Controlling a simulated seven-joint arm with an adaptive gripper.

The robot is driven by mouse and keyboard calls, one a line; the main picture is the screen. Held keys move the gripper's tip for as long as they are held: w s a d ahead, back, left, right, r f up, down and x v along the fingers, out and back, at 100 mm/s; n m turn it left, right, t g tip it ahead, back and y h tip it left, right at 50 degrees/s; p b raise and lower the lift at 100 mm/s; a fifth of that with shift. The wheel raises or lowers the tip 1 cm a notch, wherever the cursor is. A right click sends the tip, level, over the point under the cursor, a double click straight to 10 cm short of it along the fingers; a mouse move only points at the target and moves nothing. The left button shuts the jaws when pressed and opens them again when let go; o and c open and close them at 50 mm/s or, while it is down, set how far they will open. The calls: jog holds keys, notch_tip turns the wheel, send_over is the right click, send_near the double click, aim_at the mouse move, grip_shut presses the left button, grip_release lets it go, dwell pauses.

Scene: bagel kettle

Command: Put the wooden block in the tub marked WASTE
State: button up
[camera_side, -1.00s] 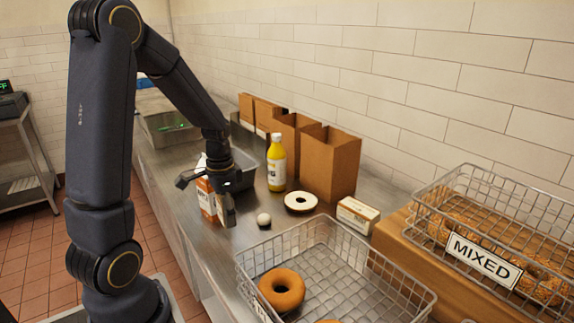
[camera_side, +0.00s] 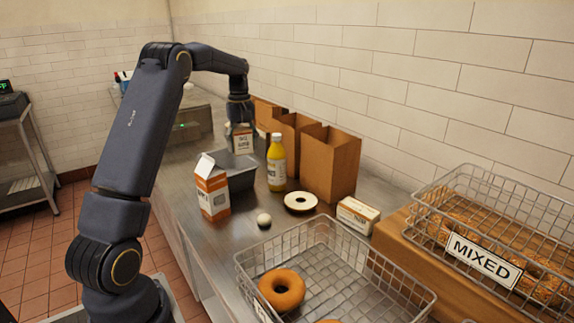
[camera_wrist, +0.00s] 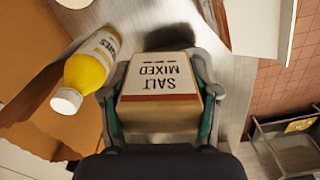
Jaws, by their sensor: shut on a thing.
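My gripper (camera_wrist: 160,105) is shut on a tan and white box (camera_wrist: 160,85), with a finger on each side of it. In the side view the held box (camera_side: 242,139) is at the back of the counter, by the far end of a grey tub (camera_side: 238,181). I cannot tell whether it touches anything below. No WASTE marking shows on the tub. I see no plain wooden block that I can make out.
An orange and white carton (camera_side: 212,190) stands before the tub, and a yellow bottle (camera_side: 276,165) right of it. Brown paper bags (camera_side: 330,163) line the wall.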

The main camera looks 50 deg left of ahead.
jog(key=w+a+f+n, duration=0.1)
jog(key=a+f+n, duration=0.2)
jog(key=a+f, duration=0.35)
jog(key=f, duration=0.3)
jog(key=a+f, duration=0.1)
jog(key=f, duration=0.2)
jog(key=a+f, duration=0.1)
jog(key=f, duration=0.3)
jog(key=shift+s, duration=0.25)
jog(key=o, duration=1.2)
